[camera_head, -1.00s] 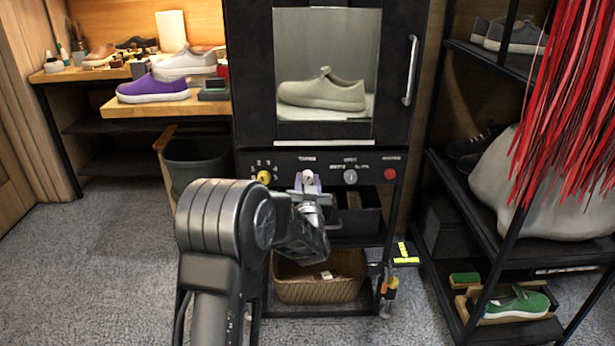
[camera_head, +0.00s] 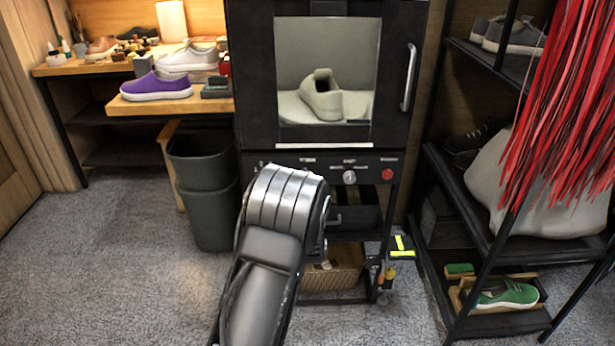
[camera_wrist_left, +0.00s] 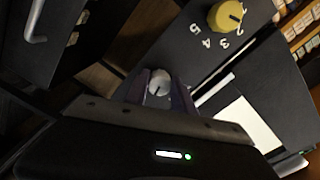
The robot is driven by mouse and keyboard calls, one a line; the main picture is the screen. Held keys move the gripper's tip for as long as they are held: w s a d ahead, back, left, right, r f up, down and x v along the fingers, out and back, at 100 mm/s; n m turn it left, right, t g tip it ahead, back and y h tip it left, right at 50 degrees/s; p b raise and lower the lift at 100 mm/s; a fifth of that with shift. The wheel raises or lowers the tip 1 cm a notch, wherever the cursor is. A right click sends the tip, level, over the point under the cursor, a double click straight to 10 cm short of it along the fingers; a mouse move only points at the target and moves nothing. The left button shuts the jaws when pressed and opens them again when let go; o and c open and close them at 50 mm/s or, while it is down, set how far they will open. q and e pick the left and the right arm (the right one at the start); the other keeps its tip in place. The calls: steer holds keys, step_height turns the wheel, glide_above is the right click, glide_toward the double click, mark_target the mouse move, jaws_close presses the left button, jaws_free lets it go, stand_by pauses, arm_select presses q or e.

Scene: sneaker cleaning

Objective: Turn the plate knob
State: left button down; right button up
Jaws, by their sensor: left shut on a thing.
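In the left wrist view, a small round white-grey knob (camera_wrist_left: 160,82) sits between the purple-grey fingers of my left gripper (camera_wrist_left: 160,93), which are shut on it. A dark mark shows on the knob's face. In the head view my arm hides this knob and the left gripper. My right gripper is not in view.
A yellow knob (camera_wrist_left: 226,16) with printed numbers is near the gripper. A grey knob (camera_head: 349,177) and a red button (camera_head: 387,174) sit farther right on the panel. Dark bins (camera_head: 203,165) stand left; a black shelf rack (camera_head: 475,230) stands right.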

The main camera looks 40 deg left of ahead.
arm_select(q)
steer(key=shift+m+p, duration=0.55)
steer(key=shift+m, duration=0.75)
steer(key=c, duration=1.1)
jaws_free()
steer(key=shift+o, duration=0.2)
steer(key=p+v, duration=0.1)
steer(key=v, duration=0.6)
steer(key=shift+s+d, duration=0.3)
